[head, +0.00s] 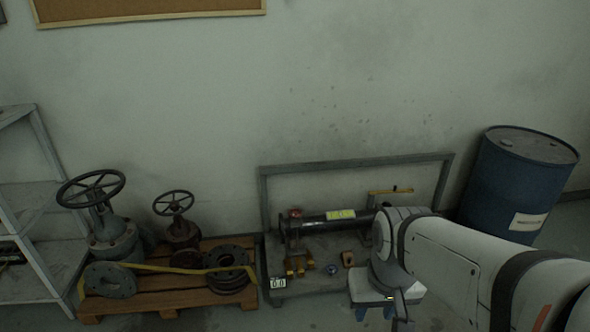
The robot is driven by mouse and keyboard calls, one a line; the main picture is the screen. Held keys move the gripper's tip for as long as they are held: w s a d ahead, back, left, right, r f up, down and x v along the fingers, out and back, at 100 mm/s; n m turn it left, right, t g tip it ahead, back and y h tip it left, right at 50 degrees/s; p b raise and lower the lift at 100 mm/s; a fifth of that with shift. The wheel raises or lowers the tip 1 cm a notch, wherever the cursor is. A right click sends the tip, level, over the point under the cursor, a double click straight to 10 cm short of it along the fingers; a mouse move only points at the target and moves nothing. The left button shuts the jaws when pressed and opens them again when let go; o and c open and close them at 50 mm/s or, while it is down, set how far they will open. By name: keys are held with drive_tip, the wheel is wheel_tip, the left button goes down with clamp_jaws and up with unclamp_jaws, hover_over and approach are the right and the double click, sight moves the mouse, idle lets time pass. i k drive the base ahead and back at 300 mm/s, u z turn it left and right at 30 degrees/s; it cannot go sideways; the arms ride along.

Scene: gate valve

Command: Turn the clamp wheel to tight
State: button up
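No part can be picked out with certainty as the clamp wheel; parts here are small and dim. A dark horizontal pipe (321,222) with a yellow label (341,215) lies on a grey framed stand (262,222). A small red round part (295,213) sits at the pipe's left end. A yellow bar (391,191) shows above its right end. Brass-coloured parts (299,264) and a small blue-grey round part (331,268) lie in front of the pipe. My gripper (402,316) is at the lower edge, right of these parts; its fingers are too unclear to read.
A wooden pallet (165,300) at left carries two valves with dark handwheels (91,188) (173,203) and loose flanges. A grey shelf (36,215) stands at far left. A blue drum (517,180) stands at right. My arm hides the stand's right part.

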sight(294, 215)
drive_tip(key=i, duration=1.5)
drive_tip(key=u, duration=0.7)
drive_tip(key=k, duration=0.6)
drive_tip(key=u, duration=0.2)
drive_tip(key=i, duration=0.65)
drive_tip(key=z, duration=0.1)
